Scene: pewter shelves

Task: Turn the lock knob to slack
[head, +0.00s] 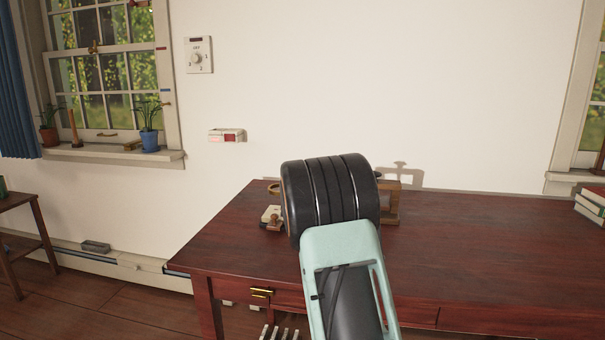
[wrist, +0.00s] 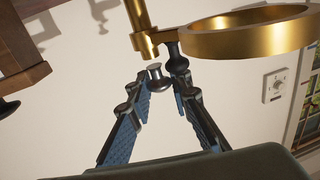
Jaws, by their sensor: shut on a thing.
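The lock knob (wrist: 155,76), small and dark with a pale metal end, shows in the wrist view between the fingertips of my gripper (wrist: 159,73). My gripper is shut on it. A brass post (wrist: 142,30) stands just above, and a wide brass ring (wrist: 245,32) is beside it, with a dark clamp piece (wrist: 175,57) near the right fingertip. In the head view my own arm hides the gripper and knob; only a bit of brass ring (head: 273,188) shows left of it. Which way the knob is turned cannot be told.
The dark red desk (head: 465,245) is clear to the right. A wooden frame (head: 393,204) stands behind my arm, and small stamp-like items (head: 271,217) lie at its left. Books (head: 591,204) are at the far right. A dial (head: 198,56) is on the wall.

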